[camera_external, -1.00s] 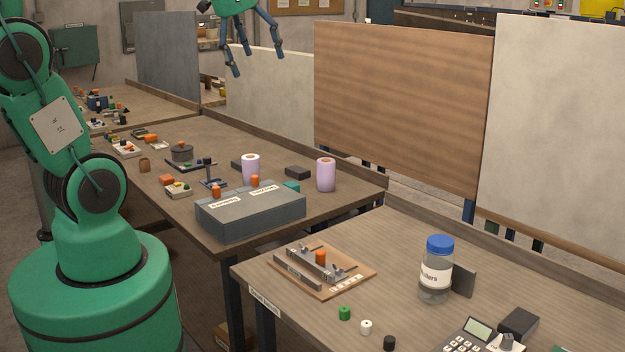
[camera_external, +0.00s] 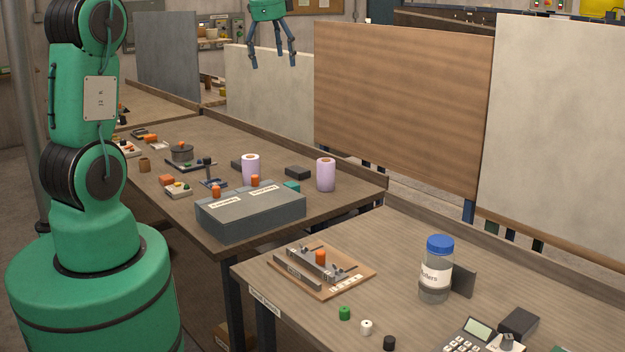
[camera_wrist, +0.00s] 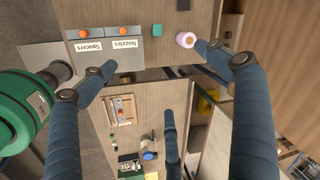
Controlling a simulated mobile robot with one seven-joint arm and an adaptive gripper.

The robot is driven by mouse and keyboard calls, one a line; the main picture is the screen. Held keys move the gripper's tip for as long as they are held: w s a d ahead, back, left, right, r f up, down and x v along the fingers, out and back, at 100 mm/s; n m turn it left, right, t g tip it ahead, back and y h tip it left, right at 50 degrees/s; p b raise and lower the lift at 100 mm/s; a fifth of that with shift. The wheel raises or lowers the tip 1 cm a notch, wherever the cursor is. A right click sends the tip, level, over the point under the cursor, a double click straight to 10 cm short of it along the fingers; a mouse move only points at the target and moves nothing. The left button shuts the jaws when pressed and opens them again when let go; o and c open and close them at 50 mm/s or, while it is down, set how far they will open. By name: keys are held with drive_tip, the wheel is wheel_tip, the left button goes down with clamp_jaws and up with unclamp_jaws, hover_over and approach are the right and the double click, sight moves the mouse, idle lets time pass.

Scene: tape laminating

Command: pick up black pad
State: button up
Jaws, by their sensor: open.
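My gripper (camera_external: 272,62) is open and empty, its fingers spread high above the far bench; its fingers (camera_wrist: 150,72) also frame the wrist view. I cannot tell for certain which dark item is the black pad. A small flat black block (camera_external: 297,173) lies on the far bench between two lilac rolls; a dark block (camera_wrist: 183,4) at the wrist view's top edge is probably the same one. Another dark block (camera_external: 238,164) lies partly behind the left roll. A dark upright plate (camera_external: 463,280) stands behind the blue-lidded jar on the near bench. My gripper touches none of them.
A grey two-lidded box (camera_external: 250,215) with orange knobs and lilac rolls (camera_external: 326,175) stand near the black block. A teal block (camera_external: 291,186) is close too. The near bench holds a wooden fixture (camera_external: 321,270) and jar (camera_external: 436,272). Tall panels (camera_external: 400,110) line the back.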

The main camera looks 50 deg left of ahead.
drive_tip(key=w+a+f+m, duration=0.2)
drive_tip(key=w+a+f, duration=0.4)
drive_tip(key=a, duration=0.5)
drive_tip(key=m+g+h+p, duration=0.1)
drive_tip(key=m+g+p, duration=0.15)
drive_tip(key=m, duration=0.45)
hover_over(240, 162)
wheel_tip(240, 162, down, 25)
drive_tip(key=shift+s+d+p, duration=0.15)
drive_tip(key=shift+s+p, duration=0.1)
drive_tip(key=shift+p, duration=0.05)
drive_tip(key=shift+n, duration=0.3)
drive_tip(key=shift+f, duration=4.25)
drive_tip(key=shift+f, duration=0.15)
drive_tip(key=shift+w+f, duration=0.1)
drive_tip(key=shift+f, duration=2.35)
